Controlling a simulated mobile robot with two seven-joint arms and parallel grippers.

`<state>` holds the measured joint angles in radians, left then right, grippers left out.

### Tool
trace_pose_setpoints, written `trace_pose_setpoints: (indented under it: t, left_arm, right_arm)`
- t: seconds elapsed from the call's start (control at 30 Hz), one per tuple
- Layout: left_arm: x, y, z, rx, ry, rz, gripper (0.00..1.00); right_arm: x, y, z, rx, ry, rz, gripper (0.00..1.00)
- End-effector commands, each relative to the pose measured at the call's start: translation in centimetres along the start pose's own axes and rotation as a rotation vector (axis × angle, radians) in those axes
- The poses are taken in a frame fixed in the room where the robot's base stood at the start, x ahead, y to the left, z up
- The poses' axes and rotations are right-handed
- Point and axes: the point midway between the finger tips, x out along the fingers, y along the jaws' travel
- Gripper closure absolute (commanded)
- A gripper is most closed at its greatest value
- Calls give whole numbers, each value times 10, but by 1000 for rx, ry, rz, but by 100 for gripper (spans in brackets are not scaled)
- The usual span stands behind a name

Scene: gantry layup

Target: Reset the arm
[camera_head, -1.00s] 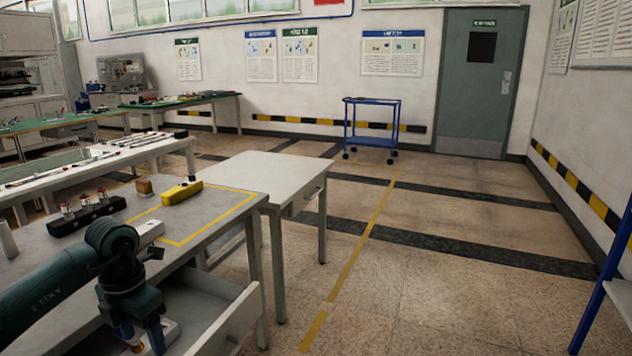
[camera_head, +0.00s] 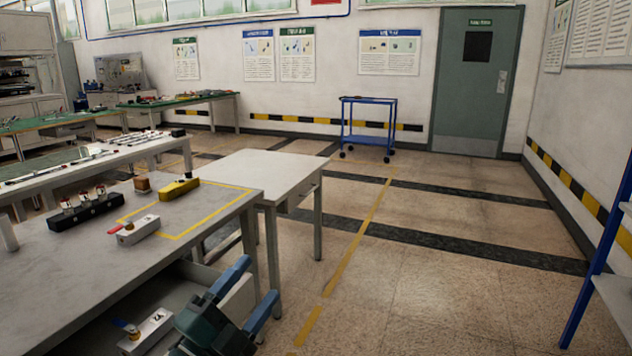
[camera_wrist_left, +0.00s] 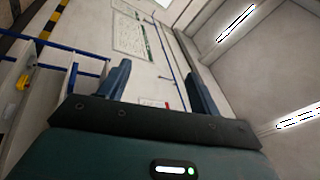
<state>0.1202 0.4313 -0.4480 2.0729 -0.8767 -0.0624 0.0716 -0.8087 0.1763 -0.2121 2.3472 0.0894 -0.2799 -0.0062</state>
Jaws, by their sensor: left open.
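My left gripper (camera_head: 258,278) is low in the head view, to the right of the open drawer and in front of the near workbench (camera_head: 75,275). Its two blue fingers are spread and point up and to the right, with nothing between them. In the left wrist view the open fingers (camera_wrist_left: 157,68) frame only the far wall with a poster and the ceiling. Most of the left arm is out of the picture. My right gripper is not in view.
The open drawer holds a white block (camera_head: 148,332). A blue cart (camera_head: 367,125) stands by the wall.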

Motion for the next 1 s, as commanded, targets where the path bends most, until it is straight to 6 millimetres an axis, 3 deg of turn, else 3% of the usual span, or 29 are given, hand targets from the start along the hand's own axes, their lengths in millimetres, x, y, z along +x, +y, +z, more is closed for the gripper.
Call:
trace_pose_setpoints:
  t: [0.1,0.2,0.3,0.4,0.6,0.9,0.97,1.0]
  left_arm:
    - [-41,13,47,-260,-361,-2,37]
    - [-92,40,79,-466,-667,50,37]
    - [-151,73,91,-645,-946,143,37]
    - [-199,99,87,-771,-1144,240,37]
    - [-265,127,64,-924,-1390,401,37]
    - [-335,146,17,-1076,-1633,623,37]
    - [-347,147,7,-1103,-1674,669,37]
    - [-340,150,10,-1104,-1634,647,37]
  right_arm:
    - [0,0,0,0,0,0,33]
    - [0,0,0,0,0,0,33]
    - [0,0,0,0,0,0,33]
    - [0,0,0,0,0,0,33]
    - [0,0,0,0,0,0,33]
    - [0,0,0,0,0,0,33]
    - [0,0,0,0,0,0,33]
    - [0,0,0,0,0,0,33]
